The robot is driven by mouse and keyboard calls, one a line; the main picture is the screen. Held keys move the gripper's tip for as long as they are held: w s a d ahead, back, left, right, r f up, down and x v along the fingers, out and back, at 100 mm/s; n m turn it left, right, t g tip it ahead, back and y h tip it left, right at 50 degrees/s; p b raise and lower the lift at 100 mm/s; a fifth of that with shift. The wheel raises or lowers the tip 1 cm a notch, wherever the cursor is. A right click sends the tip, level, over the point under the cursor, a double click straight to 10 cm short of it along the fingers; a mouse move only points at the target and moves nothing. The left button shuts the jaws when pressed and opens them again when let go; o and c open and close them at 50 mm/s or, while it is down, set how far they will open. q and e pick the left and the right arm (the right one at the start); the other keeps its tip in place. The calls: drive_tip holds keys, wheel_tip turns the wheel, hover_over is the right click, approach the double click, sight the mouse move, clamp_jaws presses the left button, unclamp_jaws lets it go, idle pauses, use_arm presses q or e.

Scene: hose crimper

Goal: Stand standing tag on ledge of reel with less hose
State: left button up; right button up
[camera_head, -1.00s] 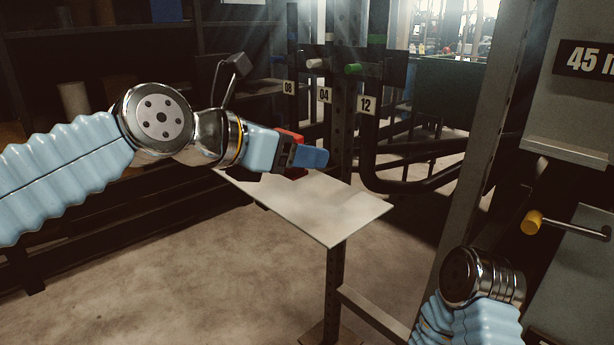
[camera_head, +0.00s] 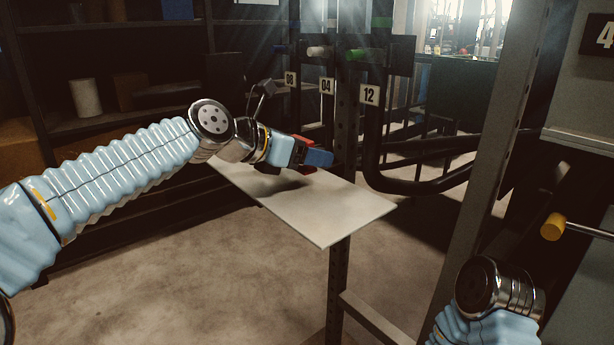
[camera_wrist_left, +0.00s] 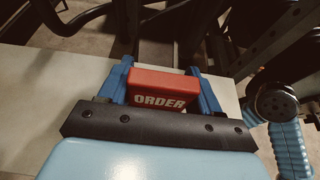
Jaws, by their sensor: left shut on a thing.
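My left gripper (camera_head: 312,158) is shut on a red tag (camera_wrist_left: 162,88) with white "ORDER" lettering, held between its blue fingers in the left wrist view. In the head view only red edges of the tag (camera_head: 299,152) show around the fingers. The gripper is over the far part of a pale ledge (camera_head: 325,215); I cannot tell whether the tag touches it. Hoses hang on a rack behind, with number plates 08 (camera_head: 291,79), 04 (camera_head: 327,86) and 12 (camera_head: 369,94). My right arm shows at the lower right; its gripper is out of view.
A grey upright post (camera_head: 487,150) stands right of the ledge. A yellow-ended bar (camera_head: 553,227) sticks out beside it. Dark shelves (camera_head: 110,125) line the left. The near part of the ledge is bare.

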sight(307, 185)
use_arm(q)
drive_tip(key=shift+w+f, duration=0.25)
drive_tip(key=shift+f, duration=0.1)
wheel_tip(307, 185, down, 3)
drive_tip(key=shift+w+b, duration=0.15)
drive_tip(key=shift+b, duration=0.7)
drive_tip(key=shift+f, duration=0.1)
drive_tip(key=shift+f, duration=0.2)
drive_tip(key=o, duration=1)
drive_tip(key=shift+o, duration=0.2)
drive_tip(key=shift+r, duration=0.1)
